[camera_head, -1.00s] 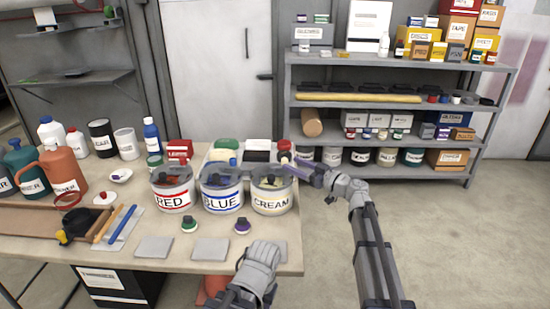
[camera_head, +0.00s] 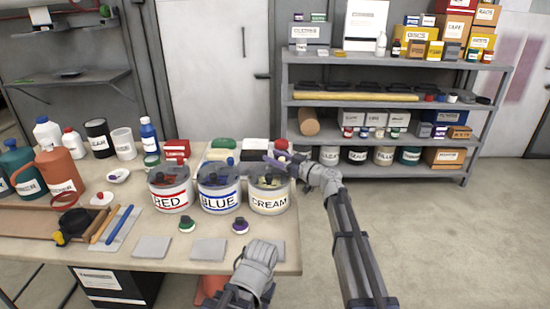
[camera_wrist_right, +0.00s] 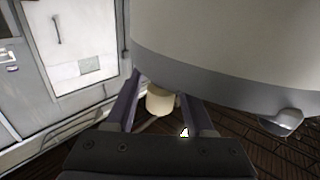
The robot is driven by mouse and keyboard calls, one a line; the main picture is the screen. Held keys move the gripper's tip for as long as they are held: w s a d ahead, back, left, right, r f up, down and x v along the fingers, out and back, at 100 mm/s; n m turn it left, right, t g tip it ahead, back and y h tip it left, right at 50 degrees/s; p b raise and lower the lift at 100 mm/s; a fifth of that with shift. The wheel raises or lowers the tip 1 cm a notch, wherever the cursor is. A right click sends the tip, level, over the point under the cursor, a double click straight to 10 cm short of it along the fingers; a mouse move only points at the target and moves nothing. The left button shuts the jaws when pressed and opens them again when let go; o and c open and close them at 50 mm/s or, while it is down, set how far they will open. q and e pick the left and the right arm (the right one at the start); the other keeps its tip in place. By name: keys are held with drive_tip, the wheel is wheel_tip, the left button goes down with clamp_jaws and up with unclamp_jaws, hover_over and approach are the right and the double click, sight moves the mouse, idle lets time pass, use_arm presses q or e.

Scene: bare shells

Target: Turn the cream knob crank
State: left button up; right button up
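The CREAM can (camera_head: 269,203) stands at the right end of the row of labelled cans on the table. In the right wrist view a large grey-rimmed pale round body (camera_wrist_right: 230,35) fills the upper right. A small cream knob (camera_wrist_right: 159,101) shows below its rim. My right gripper (camera_head: 276,161) is over the back right of the CREAM can in the head view. In the wrist view its two purple fingers are apart on either side of the knob, with small gaps visible. The crank's arm is mostly hidden. My left gripper's fingers are not visible.
The BLUE can (camera_head: 220,200) and RED can (camera_head: 171,196) stand left of the CREAM can. Small pots and flat grey plates lie in front. A red-topped item (camera_head: 281,144) stands close behind my right gripper. Floor right of the table is clear.

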clamp_jaws()
drive_tip(key=shift+w+g, duration=0.1)
drive_tip(key=shift+g, duration=0.2)
drive_tip(key=shift+w+a+n+g+y, duration=0.1)
drive_tip(key=shift+w+n+g+y, duration=0.2)
drive_tip(key=shift+n+g+y, duration=0.65)
drive_tip(key=n+g, duration=0.1)
drive_tip(key=g, duration=0.1)
drive_tip(key=n+g+y, duration=0.1)
drive_tip(key=g, duration=0.1)
drive_tip(key=shift+w+a+n+y, duration=0.2)
drive_tip(key=shift+a+n+y, duration=0.05)
drive_tip(key=shift+a+n, duration=0.1)
drive_tip(key=n+g, duration=0.1)
drive_tip(key=g, duration=0.1)
drive_tip(key=a+n+g, duration=0.1)
drive_tip(key=n+g, duration=0.1)
drive_tip(key=g, duration=0.1)
drive_tip(key=shift+y, duration=0.3)
drive_tip(key=shift+s+a+n+g, duration=0.15)
drive_tip(key=shift+n+g, duration=0.55)
drive_tip(key=shift+g, duration=0.3)
drive_tip(key=shift+s+a+n+g, duration=0.1)
drive_tip(key=shift+a+n+g, duration=0.05)
drive_tip(key=shift+n+g, duration=0.7)
drive_tip(key=shift+s+g, duration=0.1)
drive_tip(key=shift+g, duration=0.2)
